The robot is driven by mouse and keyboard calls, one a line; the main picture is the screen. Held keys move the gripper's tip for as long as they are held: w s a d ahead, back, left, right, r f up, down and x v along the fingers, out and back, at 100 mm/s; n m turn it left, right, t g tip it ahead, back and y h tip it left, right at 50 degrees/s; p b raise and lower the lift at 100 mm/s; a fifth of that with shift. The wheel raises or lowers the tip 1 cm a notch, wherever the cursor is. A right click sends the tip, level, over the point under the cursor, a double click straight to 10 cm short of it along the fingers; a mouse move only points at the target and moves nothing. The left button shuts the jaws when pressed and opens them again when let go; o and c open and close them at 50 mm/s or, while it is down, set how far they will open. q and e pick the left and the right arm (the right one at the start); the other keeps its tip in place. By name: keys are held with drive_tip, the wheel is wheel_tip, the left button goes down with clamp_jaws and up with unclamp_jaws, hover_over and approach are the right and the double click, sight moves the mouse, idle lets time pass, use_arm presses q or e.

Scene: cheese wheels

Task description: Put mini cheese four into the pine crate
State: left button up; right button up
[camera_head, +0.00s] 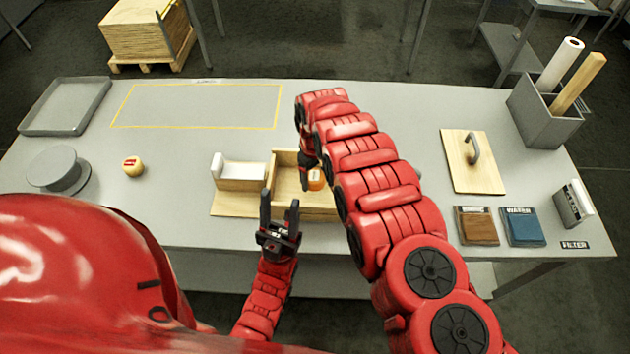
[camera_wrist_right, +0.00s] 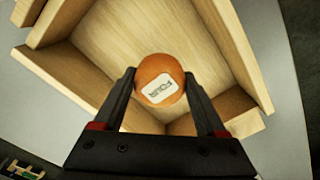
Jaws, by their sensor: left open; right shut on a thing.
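Mini cheese four is a small orange round with a white label reading FOUR (camera_wrist_right: 160,80); it also shows in the head view (camera_head: 316,180). My right gripper (camera_wrist_right: 162,85) is shut on it, one finger on each side. The cheese is over the open interior of the pine crate (camera_wrist_right: 225,35); I cannot tell whether it touches the crate floor. In the head view the crate (camera_head: 285,177) is partly hidden behind my right arm. My left gripper (camera_head: 279,212) is open and empty, in front of the crate at the table's near edge.
Left of the crate, a wooden holder (camera_head: 240,183) has a white item in it. A pale cheese with a red label (camera_head: 133,166) stands near a round grey stand (camera_head: 58,170). A grey tray (camera_head: 66,106) and a handled wooden lid (camera_head: 472,162) lie farther out. The yellow-outlined area (camera_head: 197,105) is clear.

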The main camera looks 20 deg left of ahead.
sight(315, 184)
drive_tip(key=shift+f, duration=0.3)
drive_tip(key=shift+w+f, duration=0.1)
drive_tip(key=shift+f, duration=1.3)
drive_tip(key=shift+b, duration=0.3)
